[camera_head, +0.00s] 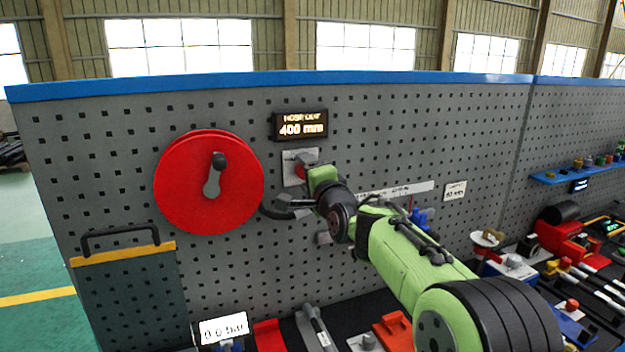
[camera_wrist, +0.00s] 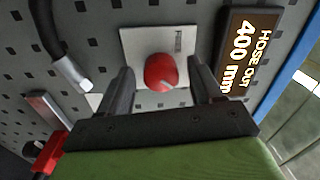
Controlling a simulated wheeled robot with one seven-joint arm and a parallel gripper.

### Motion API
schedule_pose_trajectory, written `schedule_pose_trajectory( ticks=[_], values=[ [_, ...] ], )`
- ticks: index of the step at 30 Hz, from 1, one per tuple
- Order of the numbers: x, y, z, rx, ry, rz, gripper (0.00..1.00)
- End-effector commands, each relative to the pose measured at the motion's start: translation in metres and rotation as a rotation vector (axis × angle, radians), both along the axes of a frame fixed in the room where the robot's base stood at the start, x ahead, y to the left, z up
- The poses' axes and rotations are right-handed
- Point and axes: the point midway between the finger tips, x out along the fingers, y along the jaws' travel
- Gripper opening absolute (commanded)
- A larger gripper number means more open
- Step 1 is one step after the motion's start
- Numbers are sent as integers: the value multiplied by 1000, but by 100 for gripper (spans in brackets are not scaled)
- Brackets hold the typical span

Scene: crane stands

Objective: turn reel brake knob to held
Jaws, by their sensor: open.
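The reel brake knob (camera_wrist: 161,73) is a red round knob with a pale pointer mark, on a light plate (camera_wrist: 187,44) with small lettering too small to read. In the wrist view my gripper (camera_wrist: 162,80) is open, with one dark finger on each side of the knob. I cannot tell whether the fingers touch it. In the head view my gripper (camera_head: 306,172) is at the plate (camera_head: 289,168) on the pegboard, and it hides most of the knob. The red hose reel (camera_head: 184,194) with its grey crank is left of the plate.
A display (camera_head: 300,125) reading "HOSE OUT 400 mm" is just above the plate. A dark hose with a metal end (camera_wrist: 72,74) lies close by the gripper. Below, the bench holds a gauge sign (camera_head: 224,329) and several tools. The pegboard (camera_head: 400,120) to the upper right is clear.

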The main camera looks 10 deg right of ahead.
Motion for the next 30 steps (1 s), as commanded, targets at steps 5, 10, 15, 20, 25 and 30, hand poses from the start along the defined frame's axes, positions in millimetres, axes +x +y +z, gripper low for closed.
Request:
schedule_pose_trajectory(
  ticks=[5, 10, 15, 20, 25, 30],
  values=[
    [-35, -5, -2, -4, -2, -4, 65],
    [-84, -11, -4, -3, -2, -6, 65],
    [-127, -15, -5, -1, -2, -4, 65],
    [-150, -18, -6, 0, 2, -2, 65],
    [-155, -18, -6, 0, 1, -1, 65],
    [-154, -18, -6, 0, 1, -1, 65]
  ],
)
